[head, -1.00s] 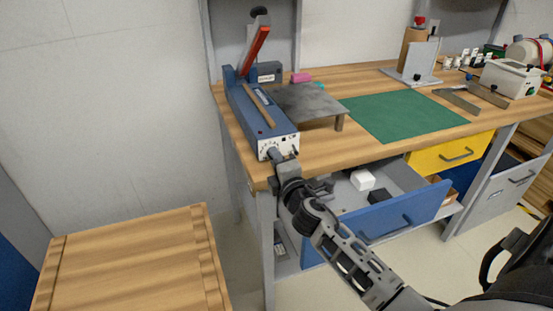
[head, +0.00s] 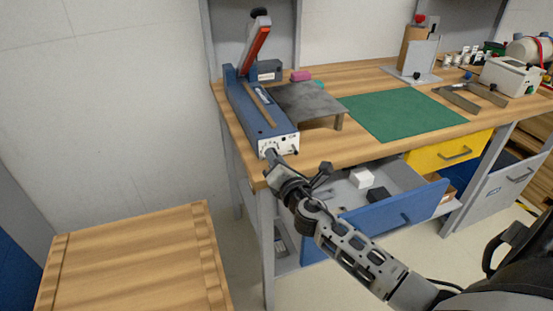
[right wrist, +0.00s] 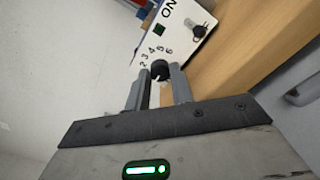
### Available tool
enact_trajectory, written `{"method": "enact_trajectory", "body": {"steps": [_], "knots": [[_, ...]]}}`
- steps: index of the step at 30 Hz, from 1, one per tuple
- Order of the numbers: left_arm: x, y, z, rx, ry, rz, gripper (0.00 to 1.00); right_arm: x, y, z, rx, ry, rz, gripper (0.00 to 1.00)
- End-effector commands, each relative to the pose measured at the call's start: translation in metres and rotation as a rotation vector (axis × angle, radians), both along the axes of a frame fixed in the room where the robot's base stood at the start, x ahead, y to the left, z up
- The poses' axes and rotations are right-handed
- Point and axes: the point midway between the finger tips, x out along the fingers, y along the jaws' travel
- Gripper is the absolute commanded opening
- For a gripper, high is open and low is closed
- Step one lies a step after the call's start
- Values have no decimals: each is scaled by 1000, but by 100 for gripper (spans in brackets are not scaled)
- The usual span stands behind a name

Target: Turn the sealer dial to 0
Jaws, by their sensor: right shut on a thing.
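The blue sealer (head: 254,108) stands at the left end of the workbench, its raised lever (head: 257,42) at the back. Its white front panel (right wrist: 190,30) carries a green switch marked ON, a small black knob and printed numbers; 2 to 6 are readable. The black dial (right wrist: 160,69) sits beside these numbers, between the fingertips of my right gripper (right wrist: 159,76). My right gripper also shows in the head view (head: 270,155), reaching the panel's lower left. It is shut on the dial. The dial's pointer and the 0 mark are not visible. My left gripper is not in view.
A metal plate stand (head: 310,102) and green mat (head: 402,115) lie right of the sealer. An open blue drawer (head: 395,208) juts out below the bench, near my right arm. A wooden cart top (head: 130,262) is at lower left.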

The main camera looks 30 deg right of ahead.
Motion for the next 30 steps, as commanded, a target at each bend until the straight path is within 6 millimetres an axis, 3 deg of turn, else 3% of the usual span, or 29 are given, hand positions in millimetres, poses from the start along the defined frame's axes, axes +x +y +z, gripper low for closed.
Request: {"method": "enact_trajectory", "body": {"steps": [15, 16, 18, 30], "knots": [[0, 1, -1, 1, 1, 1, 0, 0, 0, -1, -19, 6, 0, 0], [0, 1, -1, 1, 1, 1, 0, 0, 0, -1, -18, 6, 0, 31], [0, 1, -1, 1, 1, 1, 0, 0, 0, -1, -18, 6, 0, 45], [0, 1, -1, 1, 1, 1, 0, -10, 3, -1, -16, 5, 1, 45]]}}
